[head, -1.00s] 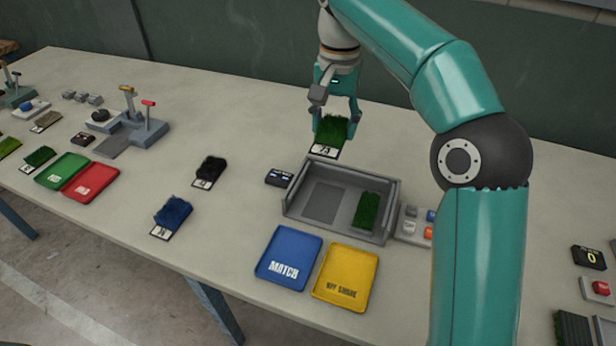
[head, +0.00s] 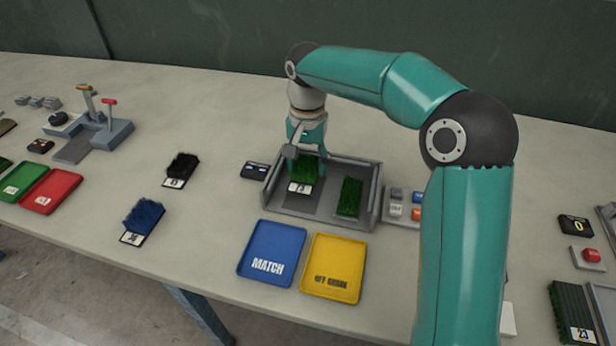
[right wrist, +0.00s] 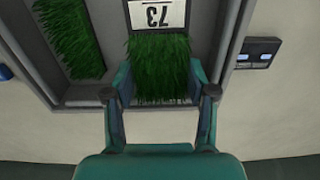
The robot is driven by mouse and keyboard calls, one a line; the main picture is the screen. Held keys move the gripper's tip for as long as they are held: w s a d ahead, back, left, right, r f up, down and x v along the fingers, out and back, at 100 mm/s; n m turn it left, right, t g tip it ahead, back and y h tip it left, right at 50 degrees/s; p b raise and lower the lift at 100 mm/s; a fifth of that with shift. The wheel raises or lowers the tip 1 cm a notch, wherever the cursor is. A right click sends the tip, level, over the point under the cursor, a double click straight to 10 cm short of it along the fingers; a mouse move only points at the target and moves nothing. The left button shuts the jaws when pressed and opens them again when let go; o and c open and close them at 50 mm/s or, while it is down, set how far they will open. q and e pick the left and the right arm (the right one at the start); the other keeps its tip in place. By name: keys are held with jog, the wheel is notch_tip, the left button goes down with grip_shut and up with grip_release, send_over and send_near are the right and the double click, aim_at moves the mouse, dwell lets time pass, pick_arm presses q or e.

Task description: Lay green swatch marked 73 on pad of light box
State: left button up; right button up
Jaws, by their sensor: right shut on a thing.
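The green swatch marked 73 (head: 304,172) is in my right gripper (head: 307,165), inside the grey light box (head: 316,218). It is over the dark pad (head: 302,204) on the box's left side; I cannot tell if it touches the pad. In the right wrist view the swatch (right wrist: 160,68) sits between the fingers of my right gripper (right wrist: 160,92), with its white 73 label pointing away from the gripper. Another green turf piece (head: 349,197) lies in the box to the right of the swatch. My left gripper is not in view.
A blue MATCH tray (head: 271,250) and a yellow tray (head: 333,267) lie in front of the box. A small black display (head: 254,170) stands left of it and buttons (head: 396,209) right. Blue (head: 144,217) and black (head: 180,167) swatches lie further left.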

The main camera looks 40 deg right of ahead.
aim_at(307, 177)
jog(key=shift+f, duration=2.1)
jog(key=shift+b, duration=0.3)
jog(key=o, duration=0.8)
notch_tip(307, 177, up, 12)
jog(key=shift+f+p, duration=0.15)
jog(key=shift+p, duration=0.85)
jog(key=shift+r, duration=0.2)
jog(key=shift+s, duration=0.1)
